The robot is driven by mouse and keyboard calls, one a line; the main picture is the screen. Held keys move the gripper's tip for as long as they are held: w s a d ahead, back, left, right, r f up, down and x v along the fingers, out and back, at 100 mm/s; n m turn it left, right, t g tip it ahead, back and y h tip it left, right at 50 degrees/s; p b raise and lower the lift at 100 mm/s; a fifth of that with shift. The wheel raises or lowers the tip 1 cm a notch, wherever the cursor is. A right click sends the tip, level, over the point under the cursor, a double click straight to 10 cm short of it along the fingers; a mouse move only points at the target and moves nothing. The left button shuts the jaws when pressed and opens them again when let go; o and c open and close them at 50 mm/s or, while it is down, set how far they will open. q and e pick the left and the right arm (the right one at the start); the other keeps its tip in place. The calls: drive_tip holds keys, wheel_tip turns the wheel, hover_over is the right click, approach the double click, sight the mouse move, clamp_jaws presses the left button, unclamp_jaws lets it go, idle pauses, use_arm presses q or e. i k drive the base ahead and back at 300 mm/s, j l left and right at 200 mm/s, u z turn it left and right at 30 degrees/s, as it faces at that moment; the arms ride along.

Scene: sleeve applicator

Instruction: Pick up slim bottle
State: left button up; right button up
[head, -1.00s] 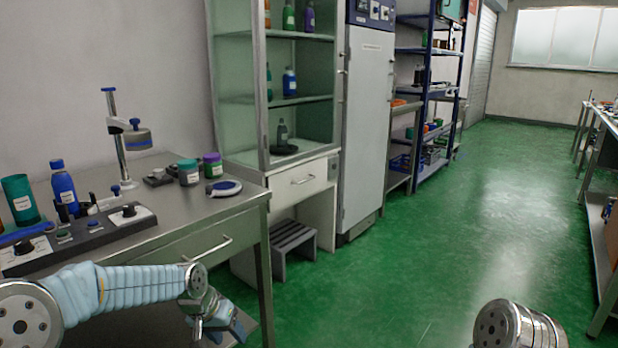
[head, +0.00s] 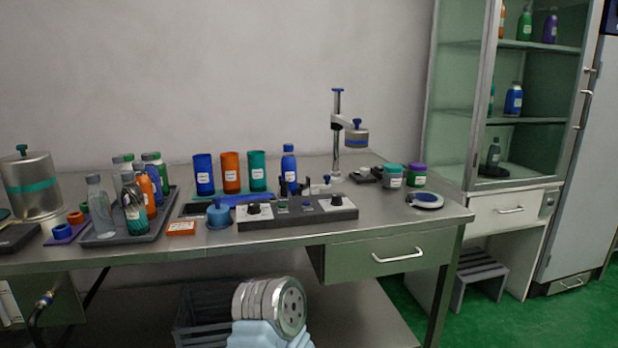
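Several slim bottles stand close together on a dark tray (head: 172,203) at the left of the steel table: a clear grey one (head: 99,210) at the front, a dark teal one (head: 136,215), an orange one (head: 147,191), and others partly hidden behind. A slim blue bottle (head: 289,166) stands upright behind the control panel (head: 297,211). I cannot tell which is the task's bottle. Neither of my grippers shows. Only a rounded metal joint of my arm is in view at the bottom, in front of the table.
Blue (head: 204,175), orange (head: 231,173) and teal (head: 258,172) cylinders stand behind the panel. A post with a blue-banded head (head: 356,137) rises to the right. Jars (head: 392,176) stand near the right end. A metal canister (head: 30,184) stands far left.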

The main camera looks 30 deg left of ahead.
sight(288, 164)
drive_tip(key=u, duration=1.2)
